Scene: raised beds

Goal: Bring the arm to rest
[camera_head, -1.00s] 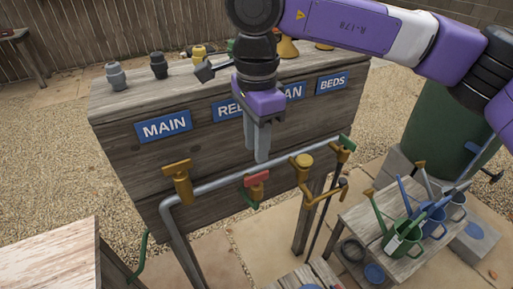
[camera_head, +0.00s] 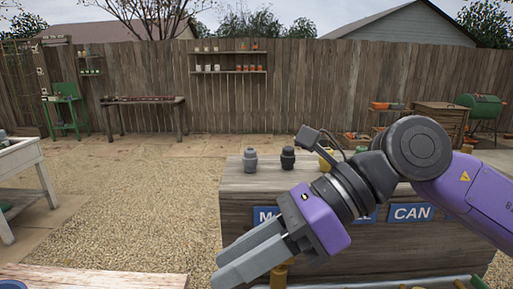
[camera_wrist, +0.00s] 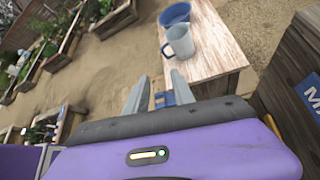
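My gripper (camera_head: 225,268) is at the lower middle of the head view, on the purple arm. Its two grey fingers point down and to the left, in front of the wooden panel (camera_head: 235,215). In the wrist view the fingers (camera_wrist: 159,78) stand apart with a gap between them, and I see nothing held. A small blue patch shows in that gap, and I cannot tell what it is. The fingers look clear of the panel in the head view.
In the wrist view a grey-blue mug (camera_wrist: 181,42) and a blue bowl (camera_wrist: 174,14) stand on a wooden table (camera_wrist: 222,60). Grey (camera_head: 250,160) and black (camera_head: 288,158) fittings stand on the panel's top. Gravel (camera_head: 150,210) lies open to the left.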

